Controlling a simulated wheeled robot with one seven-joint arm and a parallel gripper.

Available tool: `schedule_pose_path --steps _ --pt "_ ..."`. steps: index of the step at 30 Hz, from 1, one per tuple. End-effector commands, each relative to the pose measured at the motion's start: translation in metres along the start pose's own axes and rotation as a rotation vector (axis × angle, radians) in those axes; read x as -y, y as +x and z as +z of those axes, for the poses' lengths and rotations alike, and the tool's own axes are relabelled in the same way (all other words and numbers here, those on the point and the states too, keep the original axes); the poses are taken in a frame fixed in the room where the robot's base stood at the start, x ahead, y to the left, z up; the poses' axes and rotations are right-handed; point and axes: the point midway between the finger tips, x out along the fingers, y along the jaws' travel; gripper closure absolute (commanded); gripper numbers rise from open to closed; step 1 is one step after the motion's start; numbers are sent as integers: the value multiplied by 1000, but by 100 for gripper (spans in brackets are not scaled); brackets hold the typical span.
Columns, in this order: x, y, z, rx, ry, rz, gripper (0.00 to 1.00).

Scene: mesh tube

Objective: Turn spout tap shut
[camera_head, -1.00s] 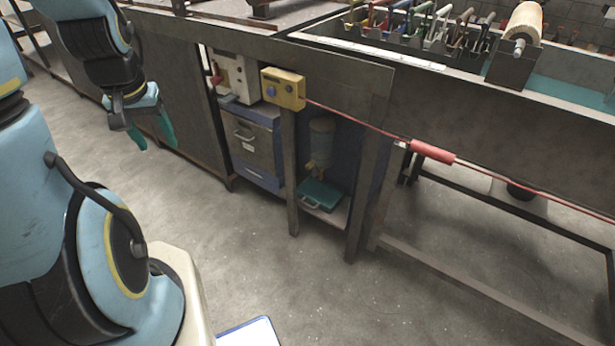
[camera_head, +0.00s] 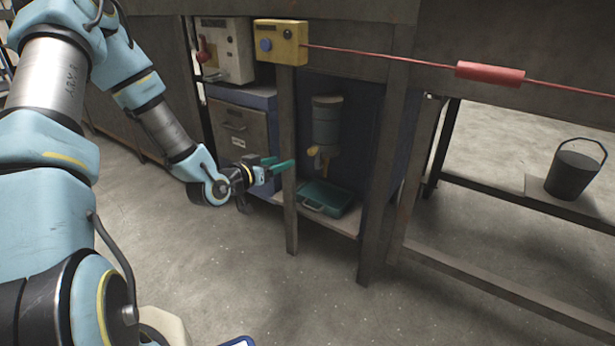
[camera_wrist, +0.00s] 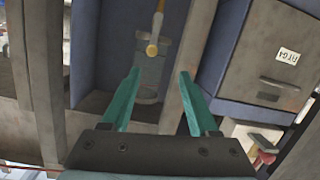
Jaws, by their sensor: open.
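The spout tap is a yellow piece (camera_head: 315,151) under a grey cylindrical container (camera_head: 327,118) in the blue-walled recess beneath the bench. In the wrist view the yellow tap (camera_wrist: 152,47) shows above and between my fingertips, on the grey container (camera_wrist: 151,75). My gripper (camera_head: 279,166) has green fingers, apart and empty. It is outside the recess, left of the tap, near the front post, and touches nothing that I can make out. It also shows in the wrist view (camera_wrist: 158,75). Whether the tap is open or shut I cannot tell.
A teal tray (camera_head: 328,198) lies on the shelf below the spout. A narrow front post (camera_head: 289,215) stands between my gripper and the recess. A drawer cabinet (camera_head: 238,130) is to the left. A yellow button box (camera_head: 281,42) and red cable are above. A black bucket (camera_head: 575,172) stands right.

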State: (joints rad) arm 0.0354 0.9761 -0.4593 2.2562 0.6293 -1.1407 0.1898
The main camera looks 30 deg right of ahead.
Motion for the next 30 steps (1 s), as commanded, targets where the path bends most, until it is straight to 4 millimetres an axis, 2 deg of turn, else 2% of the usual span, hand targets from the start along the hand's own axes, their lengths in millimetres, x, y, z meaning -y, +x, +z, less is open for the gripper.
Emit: schedule_pose_path --steps 1,6,14,24,30 --pt "-3 10 22 -50 -15 16 39" --pt "-13 21 29 -179 -46 45 39" --pt "-17 35 24 -219 -52 53 39" --pt "-20 95 12 -218 -52 52 39" --pt "-20 119 6 -216 -52 51 39"
